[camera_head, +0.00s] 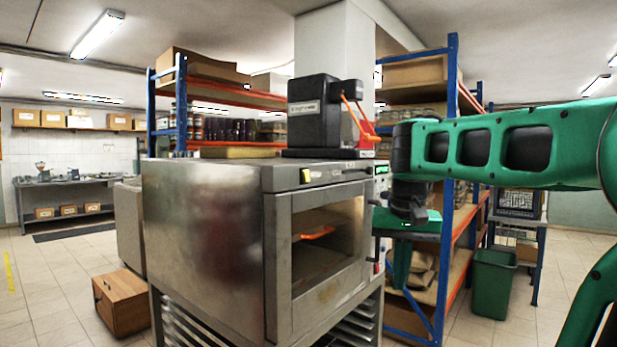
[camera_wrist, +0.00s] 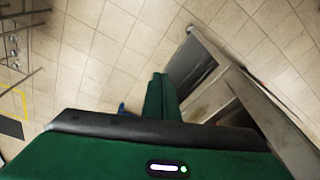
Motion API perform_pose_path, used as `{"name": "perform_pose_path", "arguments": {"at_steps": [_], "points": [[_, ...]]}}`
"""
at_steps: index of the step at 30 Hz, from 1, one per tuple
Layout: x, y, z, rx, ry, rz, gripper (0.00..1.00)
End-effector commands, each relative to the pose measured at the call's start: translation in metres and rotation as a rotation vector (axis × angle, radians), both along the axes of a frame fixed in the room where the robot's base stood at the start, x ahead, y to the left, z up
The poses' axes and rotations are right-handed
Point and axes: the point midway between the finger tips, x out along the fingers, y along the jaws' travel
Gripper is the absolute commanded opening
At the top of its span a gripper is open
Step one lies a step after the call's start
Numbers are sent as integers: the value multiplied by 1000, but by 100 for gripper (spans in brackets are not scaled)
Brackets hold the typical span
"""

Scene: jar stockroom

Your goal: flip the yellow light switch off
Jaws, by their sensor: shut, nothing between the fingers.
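A small yellow switch (camera_head: 306,175) sits on the upper front strip of the steel oven (camera_head: 205,225), near its left corner, in the head view. Whether it is on or off I cannot tell. It is not seen in the wrist view. My green gripper (camera_head: 401,280) is to the right of the oven and lower than the switch, apart from it, with its fingers pointing down. In the wrist view the two green fingers (camera_wrist: 160,88) lie together, shut and empty.
The oven has a glass door (camera_head: 325,250) with an orange thing inside. A black machine (camera_head: 315,112) with an orange-red arm stands on top. Blue-posted shelves stand behind. A green bin (camera_head: 493,285) and a wooden box (camera_head: 122,302) are on the tiled floor, which is open at the left.

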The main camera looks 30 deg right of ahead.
Motion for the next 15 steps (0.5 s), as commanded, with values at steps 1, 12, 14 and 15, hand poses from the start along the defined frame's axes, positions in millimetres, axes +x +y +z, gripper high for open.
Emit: {"name": "perform_pose_path", "arguments": {"at_steps": [1,12,14,15], "points": [[22,-5,26,-9,-30,-25,0],[133,6,194,-8,-267,-214,0],[146,14,217,-1,-309,-235,0],[153,20,231,5,-333,-245,0]]}}
